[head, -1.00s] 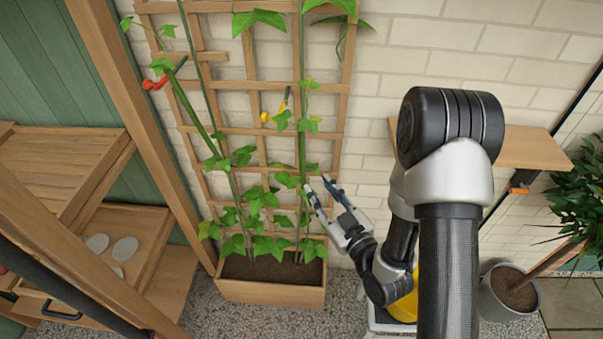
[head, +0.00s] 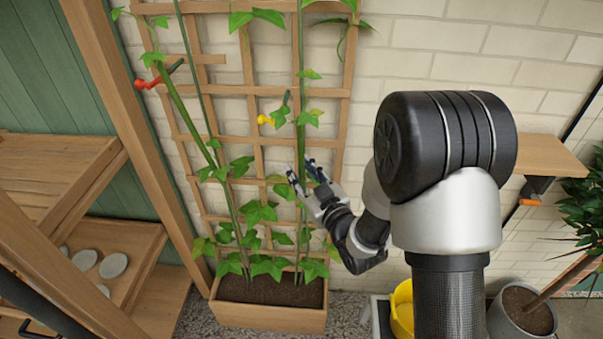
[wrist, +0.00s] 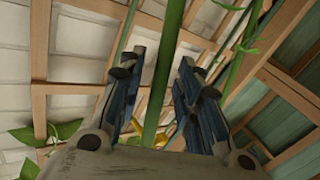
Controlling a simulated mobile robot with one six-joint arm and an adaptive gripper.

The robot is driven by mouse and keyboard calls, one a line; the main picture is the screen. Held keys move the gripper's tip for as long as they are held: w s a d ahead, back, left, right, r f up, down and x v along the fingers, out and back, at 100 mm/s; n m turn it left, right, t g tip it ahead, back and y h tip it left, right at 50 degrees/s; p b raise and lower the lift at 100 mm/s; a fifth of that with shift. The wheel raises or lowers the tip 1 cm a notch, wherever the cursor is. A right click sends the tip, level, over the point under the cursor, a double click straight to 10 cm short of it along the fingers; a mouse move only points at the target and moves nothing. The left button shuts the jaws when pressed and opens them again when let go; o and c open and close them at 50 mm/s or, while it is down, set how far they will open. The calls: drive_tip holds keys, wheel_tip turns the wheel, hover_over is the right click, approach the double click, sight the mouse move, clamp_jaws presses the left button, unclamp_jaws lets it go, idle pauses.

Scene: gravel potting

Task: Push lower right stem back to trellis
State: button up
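The wooden trellis (head: 347,100) stands against the brick wall behind a planter box. The right stem (head: 301,70) climbs upright from the planter in front of the trellis. My gripper (head: 303,173) is at this stem's lower-middle part. In the wrist view the fingers of my gripper (wrist: 160,92) are spread, and a thick green stem (wrist: 166,65) runs between them. I cannot tell whether either finger touches it. The trellis bars (wrist: 105,8) show behind. The left stem (head: 190,110) leans up to the left.
A red clip (head: 150,82) and a yellow clip (head: 266,120) are higher on the plants. The planter box (head: 265,318) is below. Wooden shelves (head: 60,165) stand left. A yellow bucket (head: 402,312) and a grey pot (head: 505,325) stand right.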

drive_tip(key=shift+c, duration=0.3)
clamp_jaws()
idle(0.6)
